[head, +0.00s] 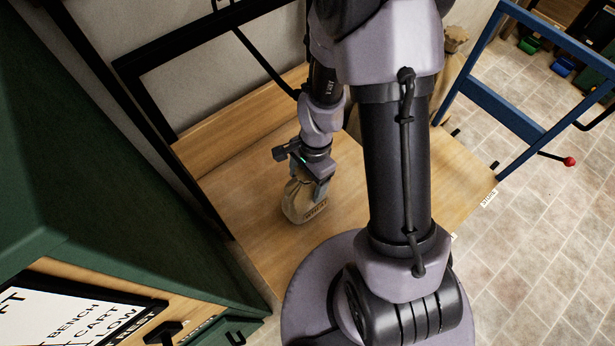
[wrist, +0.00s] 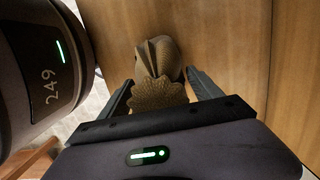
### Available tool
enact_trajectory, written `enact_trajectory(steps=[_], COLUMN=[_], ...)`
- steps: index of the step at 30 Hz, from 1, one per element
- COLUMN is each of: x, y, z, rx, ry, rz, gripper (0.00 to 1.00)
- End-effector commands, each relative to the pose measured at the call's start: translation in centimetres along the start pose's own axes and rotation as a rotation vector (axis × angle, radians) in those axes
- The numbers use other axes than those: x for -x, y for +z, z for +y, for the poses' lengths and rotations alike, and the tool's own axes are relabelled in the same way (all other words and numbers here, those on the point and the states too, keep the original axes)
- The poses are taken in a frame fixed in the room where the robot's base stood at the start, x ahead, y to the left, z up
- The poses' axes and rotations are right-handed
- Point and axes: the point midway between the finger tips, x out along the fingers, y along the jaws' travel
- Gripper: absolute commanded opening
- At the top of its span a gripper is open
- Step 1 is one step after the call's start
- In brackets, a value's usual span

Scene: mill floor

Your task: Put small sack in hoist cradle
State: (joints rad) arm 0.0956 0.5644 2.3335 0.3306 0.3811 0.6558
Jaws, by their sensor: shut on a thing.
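A small tan sack (head: 298,203) with a dark printed label stands on the wooden bench top in the head view. My gripper (head: 309,182) is over it from above, its jaws around the sack's gathered neck. In the wrist view the sack (wrist: 158,75) lies between the two dark fingers of my gripper (wrist: 160,92), with its ruffled top toward the palm. My gripper is shut on the sack. I cannot tell whether the sack's base touches the wood. No hoist cradle can be made out for certain; my arm hides part of the bench.
The wooden bench top (head: 258,232) is bare left of the sack. A blue metal frame (head: 510,118) with a red-knobbed lever (head: 569,161) stands at right. Another tan sack (head: 455,38) is behind my arm. A green cabinet (head: 100,190) borders the left. Tiled floor (head: 530,240) is open at right.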

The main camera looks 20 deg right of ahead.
Motion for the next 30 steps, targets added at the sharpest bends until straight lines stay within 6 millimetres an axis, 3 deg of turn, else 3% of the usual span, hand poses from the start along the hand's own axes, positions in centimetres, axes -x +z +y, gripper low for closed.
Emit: enact_trajectory(steps=[6,7,10,20,27,30], x=[-0.2,-0.2,-0.1,0.4,5.8,7.2], y=[0.0,0.0,0.0,0.1,0.1,0.1], z=[0.0,0.0,0.0,0.0,-0.1,0.0], rx=[0.0,0.0,0.0,0.0,0.0,0.0], ry=[0.0,0.001,0.001,0.001,-0.002,-0.001], rz=[-0.001,-0.001,-0.001,-0.001,0.0,-0.001], gripper=[0.01,0.76,0.95,0.96,0.96,0.96])
